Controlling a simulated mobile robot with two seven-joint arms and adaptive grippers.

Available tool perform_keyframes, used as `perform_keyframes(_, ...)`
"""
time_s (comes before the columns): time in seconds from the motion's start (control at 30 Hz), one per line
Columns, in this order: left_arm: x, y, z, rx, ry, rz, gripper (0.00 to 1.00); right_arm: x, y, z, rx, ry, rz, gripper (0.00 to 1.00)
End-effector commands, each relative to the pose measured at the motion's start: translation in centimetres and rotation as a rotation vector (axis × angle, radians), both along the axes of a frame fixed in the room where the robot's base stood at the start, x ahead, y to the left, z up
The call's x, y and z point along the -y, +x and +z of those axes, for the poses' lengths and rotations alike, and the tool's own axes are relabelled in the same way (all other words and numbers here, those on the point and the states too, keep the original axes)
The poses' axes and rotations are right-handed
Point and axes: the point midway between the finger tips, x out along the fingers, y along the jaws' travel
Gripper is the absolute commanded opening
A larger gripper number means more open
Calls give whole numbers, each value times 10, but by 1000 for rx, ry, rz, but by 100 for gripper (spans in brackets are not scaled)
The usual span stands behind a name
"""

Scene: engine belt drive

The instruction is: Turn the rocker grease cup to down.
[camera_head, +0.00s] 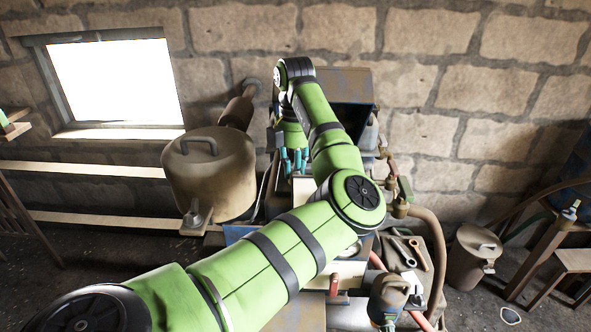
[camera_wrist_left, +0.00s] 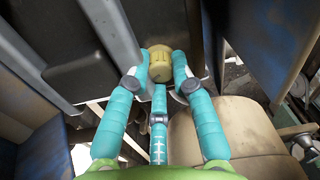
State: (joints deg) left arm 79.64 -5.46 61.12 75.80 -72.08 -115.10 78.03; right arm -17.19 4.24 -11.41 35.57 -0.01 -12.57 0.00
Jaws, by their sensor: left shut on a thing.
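The rocker grease cup looks like a small yellow-brass knob (camera_wrist_left: 159,70) at the upper middle of the left wrist view. It sits against dark grey metal panels. My left gripper (camera_wrist_left: 160,80) has teal fingers closed around the knob, one on each side and one from below. In the head view my green left arm reaches over the engine, and the teal fingers of the left gripper (camera_head: 293,160) point down behind it. The grease cup is hidden there. I cannot make out which way the cup is turned. My right gripper is not in view.
A large tan tank (camera_head: 208,175) with a handle stands left of the engine. A brown hose (camera_head: 436,255) and a tray of tools (camera_head: 405,252) lie to the right. A tan can (camera_head: 474,258) stands on the floor. The stone wall is close behind.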

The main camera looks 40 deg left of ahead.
Motion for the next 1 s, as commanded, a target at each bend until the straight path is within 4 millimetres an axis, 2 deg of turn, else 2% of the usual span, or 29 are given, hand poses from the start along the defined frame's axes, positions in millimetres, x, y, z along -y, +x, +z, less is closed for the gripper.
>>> perform_keyframes(0.27, 1, 0, 0, 0, -1, -189, 0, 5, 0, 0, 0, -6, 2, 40)
perform_keyframes(1.0, 1, 0, -1, -2, -1, -891, 0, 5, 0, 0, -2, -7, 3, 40)
